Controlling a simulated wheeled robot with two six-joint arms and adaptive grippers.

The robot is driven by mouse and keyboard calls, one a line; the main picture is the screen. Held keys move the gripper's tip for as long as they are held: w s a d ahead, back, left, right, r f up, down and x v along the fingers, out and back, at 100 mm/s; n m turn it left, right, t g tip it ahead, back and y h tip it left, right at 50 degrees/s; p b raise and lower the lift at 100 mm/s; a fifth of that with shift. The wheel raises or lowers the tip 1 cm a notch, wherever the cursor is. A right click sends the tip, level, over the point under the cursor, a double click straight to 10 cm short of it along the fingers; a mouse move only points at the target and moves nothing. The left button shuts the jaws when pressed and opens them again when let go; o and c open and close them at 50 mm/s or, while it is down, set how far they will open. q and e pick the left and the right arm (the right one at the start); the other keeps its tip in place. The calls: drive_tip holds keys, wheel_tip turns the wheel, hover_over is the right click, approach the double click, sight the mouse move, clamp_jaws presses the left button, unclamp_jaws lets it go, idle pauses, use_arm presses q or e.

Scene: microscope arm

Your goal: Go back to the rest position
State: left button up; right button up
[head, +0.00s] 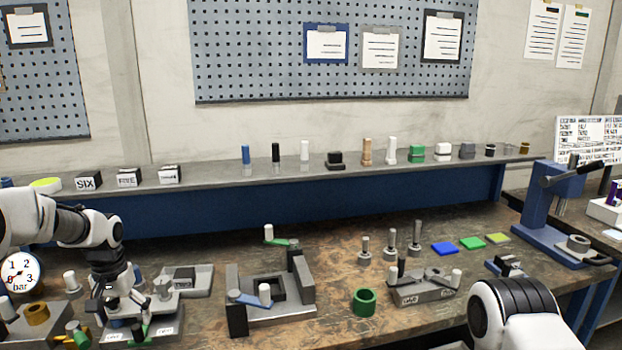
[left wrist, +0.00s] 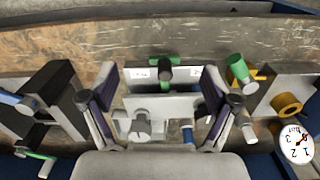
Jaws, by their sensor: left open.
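My left gripper (head: 127,308) is low over a light-grey fixture (head: 163,333) with white labels at the front left of the bench. In the left wrist view the two fingers of my left gripper (left wrist: 160,78) stand wide apart. Between them show the fixture, a grey knobbed post (left wrist: 140,126) and a green-handled lever (left wrist: 166,72). Nothing is visibly held, and I cannot tell whether a finger touches the fixture. My right arm shows only as a white link at the lower right in the head view; its gripper is out of sight.
A pressure gauge (head: 20,272) and a brass-fitted block (head: 38,314) stand close left of my left gripper. A clamp fixture (head: 272,290) stands to its right. A green ring (head: 364,302) and a blue press (head: 552,205) are farther right. A raised shelf (head: 215,172) runs behind.

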use_arm(q)
wheel_tip(320, 180, down, 9)
drive_tip(key=s+d+g, duration=0.2)
drive_tip(key=d, duration=0.1)
drive_tip(key=s+d+f+m+g, duration=0.15)
drive_tip(key=s+d+f, duration=0.25)
drive_tip(key=s+f, duration=0.45)
drive_tip(key=s+d+f+g, duration=0.2)
drive_tip(key=s+d+f, duration=0.1)
drive_tip(key=s+f, duration=0.55)
drive_tip(key=s+d+t, duration=0.2)
drive_tip(key=s, duration=0.7)
drive_tip(key=s+d+f+t, duration=0.1)
drive_tip(key=s+d+t, duration=0.1)
drive_tip(key=s, duration=0.7)
drive_tip(key=shift+s+d, duration=0.15)
drive_tip(key=shift+d, duration=0.3)
drive_tip(key=shift+s+t, duration=0.1)
drive_tip(key=shift+t, duration=0.15)
